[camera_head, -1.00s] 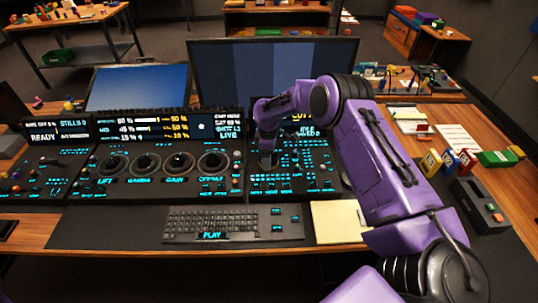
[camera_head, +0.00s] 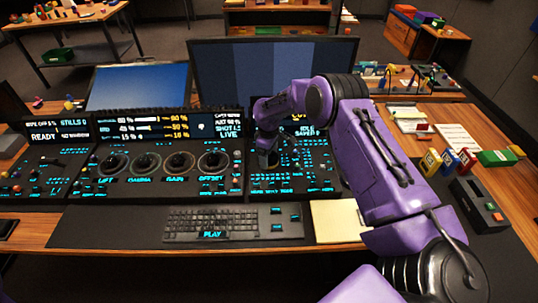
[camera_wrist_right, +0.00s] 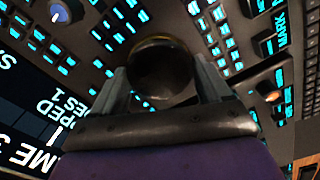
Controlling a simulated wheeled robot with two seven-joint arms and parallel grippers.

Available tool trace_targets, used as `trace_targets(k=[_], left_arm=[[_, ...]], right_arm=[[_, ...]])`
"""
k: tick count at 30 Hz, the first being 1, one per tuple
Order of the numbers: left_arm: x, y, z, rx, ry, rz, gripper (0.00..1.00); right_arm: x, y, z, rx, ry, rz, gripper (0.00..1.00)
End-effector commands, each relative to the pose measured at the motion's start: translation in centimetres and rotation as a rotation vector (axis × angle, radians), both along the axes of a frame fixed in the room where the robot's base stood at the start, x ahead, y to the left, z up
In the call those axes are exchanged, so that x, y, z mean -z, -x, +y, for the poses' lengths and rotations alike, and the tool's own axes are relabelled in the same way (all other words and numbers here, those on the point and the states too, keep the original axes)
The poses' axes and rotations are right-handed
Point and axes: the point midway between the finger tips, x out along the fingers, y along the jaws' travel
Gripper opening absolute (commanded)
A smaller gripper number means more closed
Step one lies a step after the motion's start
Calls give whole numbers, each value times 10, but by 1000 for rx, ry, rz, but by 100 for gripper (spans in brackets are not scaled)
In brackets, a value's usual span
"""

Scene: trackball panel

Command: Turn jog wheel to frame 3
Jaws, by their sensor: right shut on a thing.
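My right gripper (camera_head: 267,158) reaches down onto the right-hand section of the dark control panel (camera_head: 290,187). In the right wrist view its two fingers (camera_wrist_right: 162,82) are closed around a dark, round knob (camera_wrist_right: 162,70), which appears to be the jog wheel. In the head view the gripper hides the wheel. A display (camera_wrist_right: 30,120) at the left of the wrist view is rotated and cut off; a line ending "ME 3" is readable, and its rest is out of frame. My left gripper is in neither view.
Lit buttons crowd around the held knob. Several black rotary knobs, including one labelled gain (camera_head: 179,162), sit left of the gripper. A keyboard (camera_head: 232,224) and paper pad (camera_head: 338,220) lie in front. A large monitor (camera_head: 270,72) stands behind.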

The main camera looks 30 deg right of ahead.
Motion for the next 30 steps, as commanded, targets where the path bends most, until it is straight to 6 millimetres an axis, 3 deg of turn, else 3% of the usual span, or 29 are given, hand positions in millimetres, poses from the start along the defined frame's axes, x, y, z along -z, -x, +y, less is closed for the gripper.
trace_targets(k=[1, 3, 11, 14, 24, 30], left_arm=[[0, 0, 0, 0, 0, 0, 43], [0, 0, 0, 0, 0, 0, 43], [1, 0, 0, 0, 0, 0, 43], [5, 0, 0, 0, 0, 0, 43], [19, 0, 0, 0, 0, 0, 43], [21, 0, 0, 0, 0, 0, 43]], right_arm=[[-1, -1, 0, 0, 0, -4, 80], [-1, -1, 0, -1, 0, -4, 100], [-3, -1, 0, -1, 1, -3, 100], [-16, -2, 0, 0, 0, -6, 100], [-91, -1, 1, -1, 1, -6, 100], [-106, 0, 1, -1, 1, -3, 100]])
